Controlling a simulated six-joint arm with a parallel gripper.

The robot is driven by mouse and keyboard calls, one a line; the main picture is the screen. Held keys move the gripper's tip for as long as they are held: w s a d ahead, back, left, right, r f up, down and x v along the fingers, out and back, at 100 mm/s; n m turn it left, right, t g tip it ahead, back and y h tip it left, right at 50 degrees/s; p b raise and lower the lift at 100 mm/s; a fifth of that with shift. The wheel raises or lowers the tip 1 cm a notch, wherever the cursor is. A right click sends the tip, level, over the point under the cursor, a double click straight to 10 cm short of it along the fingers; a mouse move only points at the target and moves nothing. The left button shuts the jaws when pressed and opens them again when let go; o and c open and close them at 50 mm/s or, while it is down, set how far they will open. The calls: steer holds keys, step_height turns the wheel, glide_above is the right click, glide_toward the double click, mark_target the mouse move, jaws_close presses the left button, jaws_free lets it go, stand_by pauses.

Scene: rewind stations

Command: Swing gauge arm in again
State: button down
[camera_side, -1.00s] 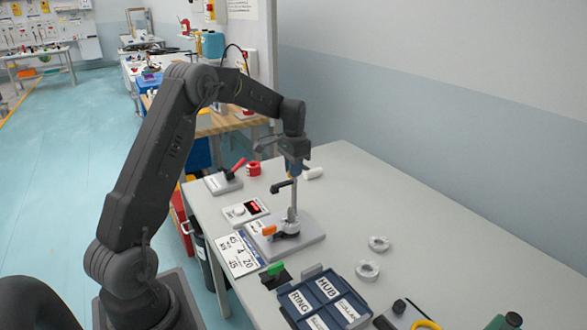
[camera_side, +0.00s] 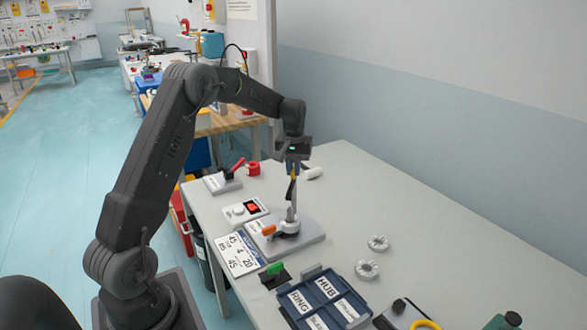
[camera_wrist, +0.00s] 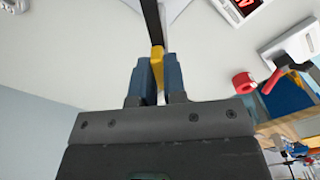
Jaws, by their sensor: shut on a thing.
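The gauge arm (camera_side: 290,190) is a black bar at the top of a grey post (camera_side: 292,212). The post rises from a grey base plate (camera_side: 312,238) with an orange lever (camera_side: 268,230) at its left. In the wrist view the black bar (camera_wrist: 150,15) runs up from a yellow end piece (camera_wrist: 157,62). My gripper (camera_wrist: 157,85) is shut on that yellow piece with its two blue-grey fingers. In the side view my gripper (camera_side: 293,168) is above the post, pointing down. Its fingers hide part of the bar there.
A small box with a red display (camera_side: 253,207) stands left of the base. A number card (camera_side: 238,253) lies in front of it. A red-handled device (camera_side: 224,180) and a red ring (camera_side: 253,168) are behind. A blue tray (camera_side: 322,297) and two grey rings (camera_side: 378,243) lie nearer.

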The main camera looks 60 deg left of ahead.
steer(key=shift+w+r+n, duration=0.1)
steer(key=shift+n, duration=0.4)
steer(key=c, duration=1.2)
jaws_free()
step_height(320, 180, up, 14)
steer(key=shift+f, duration=0.15)
